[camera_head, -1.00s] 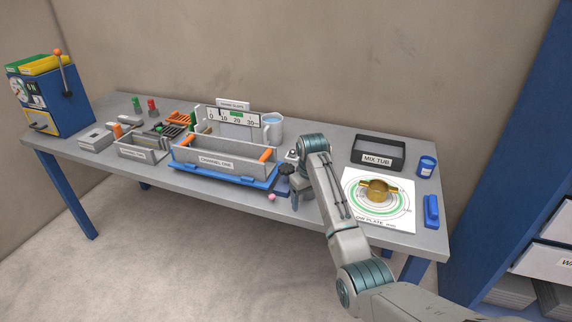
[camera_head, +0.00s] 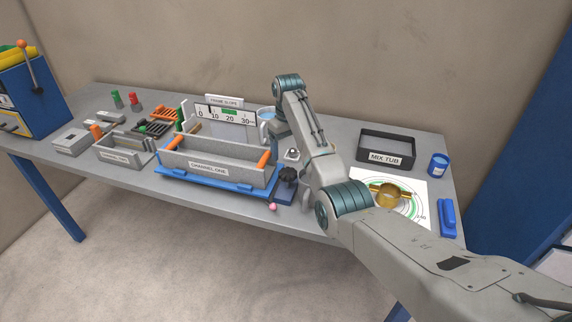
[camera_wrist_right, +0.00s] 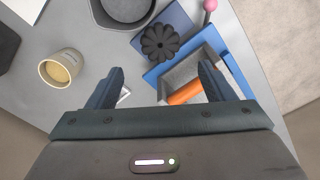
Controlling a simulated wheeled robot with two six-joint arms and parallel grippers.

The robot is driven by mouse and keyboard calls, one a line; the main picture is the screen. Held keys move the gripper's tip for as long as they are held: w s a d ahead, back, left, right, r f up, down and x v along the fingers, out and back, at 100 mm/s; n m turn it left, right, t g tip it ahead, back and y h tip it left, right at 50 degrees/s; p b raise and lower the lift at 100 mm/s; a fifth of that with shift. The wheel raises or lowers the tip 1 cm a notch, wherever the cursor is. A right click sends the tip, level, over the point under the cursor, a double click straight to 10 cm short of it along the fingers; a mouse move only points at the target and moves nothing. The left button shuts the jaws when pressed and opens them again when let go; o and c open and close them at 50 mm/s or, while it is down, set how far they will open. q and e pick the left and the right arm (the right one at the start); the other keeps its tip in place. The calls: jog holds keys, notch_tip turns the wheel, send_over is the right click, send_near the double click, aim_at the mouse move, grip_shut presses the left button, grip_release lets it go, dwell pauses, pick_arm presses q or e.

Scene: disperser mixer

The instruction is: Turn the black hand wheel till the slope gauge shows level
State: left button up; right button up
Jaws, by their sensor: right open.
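The black hand wheel (camera_head: 288,174) sits on a blue block at the right end of the blue frame (camera_head: 215,181), which carries the grey channel labelled CHANNEL ONE (camera_head: 205,168). The wheel also shows in the right wrist view (camera_wrist_right: 160,42), beyond the fingertips and touched by neither. The slope gauge (camera_head: 226,115) stands behind the channel, with a 0 to 30 scale and a green band near 20; a thin dark mark shows near the low end, too small to read surely. My right gripper (camera_wrist_right: 160,80) is open and empty, raised behind the wheel. My left gripper is out of view.
An orange handle (camera_wrist_right: 185,93) on the channel's end lies below the fingers. A beige cup (camera_wrist_right: 62,68) stands to the left in the wrist view. The mix tub (camera_head: 387,150) and a brass ring (camera_head: 390,195) on a white sheet are to the right. A pink ball (camera_head: 272,207) is at the front edge.

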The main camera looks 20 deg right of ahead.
jog(key=p, duration=0.1)
send_over(288, 172)
jog(key=f, duration=0.4)
jog(key=shift+s+f, duration=0.2)
jog(key=shift+f, duration=0.15)
jog(key=f, duration=0.1)
jog(key=f+p, duration=0.1)
jog(key=f, duration=0.1)
jog(key=shift+w, duration=0.3)
jog(key=shift+s+f, duration=0.1)
jog(key=shift+f, duration=0.5)
jog(key=shift+c, duration=0.5)
jog(key=c, duration=0.9)
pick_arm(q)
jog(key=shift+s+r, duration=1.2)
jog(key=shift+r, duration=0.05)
pick_arm(e)
jog(key=shift+o, duration=0.2)
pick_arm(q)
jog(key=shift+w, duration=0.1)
